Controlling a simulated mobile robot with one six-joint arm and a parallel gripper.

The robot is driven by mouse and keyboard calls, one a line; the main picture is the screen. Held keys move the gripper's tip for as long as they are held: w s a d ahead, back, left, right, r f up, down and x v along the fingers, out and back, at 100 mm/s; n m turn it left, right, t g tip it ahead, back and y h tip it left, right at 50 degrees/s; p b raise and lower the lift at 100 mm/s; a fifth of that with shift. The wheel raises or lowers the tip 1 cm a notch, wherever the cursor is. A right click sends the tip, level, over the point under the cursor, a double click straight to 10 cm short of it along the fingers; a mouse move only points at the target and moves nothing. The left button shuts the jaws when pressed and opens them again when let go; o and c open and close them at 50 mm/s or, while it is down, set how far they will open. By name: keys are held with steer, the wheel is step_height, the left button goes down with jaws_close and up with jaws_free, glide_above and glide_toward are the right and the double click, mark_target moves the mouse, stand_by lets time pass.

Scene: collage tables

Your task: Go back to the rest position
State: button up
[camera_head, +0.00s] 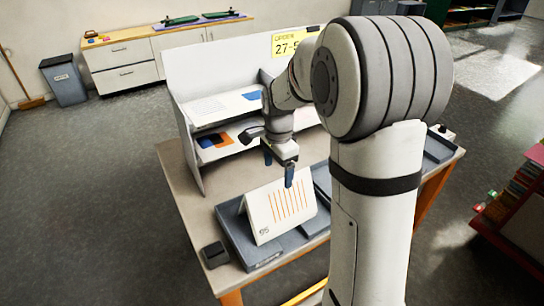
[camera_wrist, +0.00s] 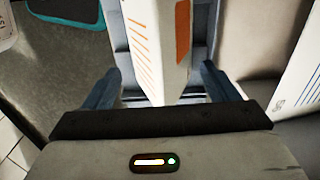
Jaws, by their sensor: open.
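My gripper (camera_head: 279,168) is open above the worktable, near the top of a folded white card (camera_head: 277,210). The card has orange stripes and stands like a tent in a grey tray (camera_head: 233,221). In the wrist view, my gripper's two dark fingers (camera_wrist: 160,88) are spread wide. The card (camera_wrist: 157,40) shows between and beyond them, with visible gaps on both sides, and the fingers are not closed on it. My arm reaches down from the upright column on the right in the head view.
A white shelf unit (camera_head: 188,150) with paper sheets stands behind the tray on the table (camera_head: 172,160). A small dark block (camera_head: 215,254) sits at the front left corner. A shelf rack (camera_head: 515,205) stands right. Floor to the left (camera_head: 80,190) is clear.

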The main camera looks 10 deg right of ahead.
steer(key=s+r+n+t, duration=0.1)
steer(key=s+r+n, duration=0.2)
steer(key=s+n, duration=0.4)
steer(key=s+r+n+t, duration=0.1)
steer(key=s+r+n, duration=0.2)
steer(key=s+n, duration=0.4)
steer(key=s, duration=0.7)
steer(key=shift+s+d+r+t, duration=0.25)
steer(key=shift+d+t, duration=0.05)
steer(key=shift+t, duration=0.1)
steer(key=shift+c, duration=0.4)
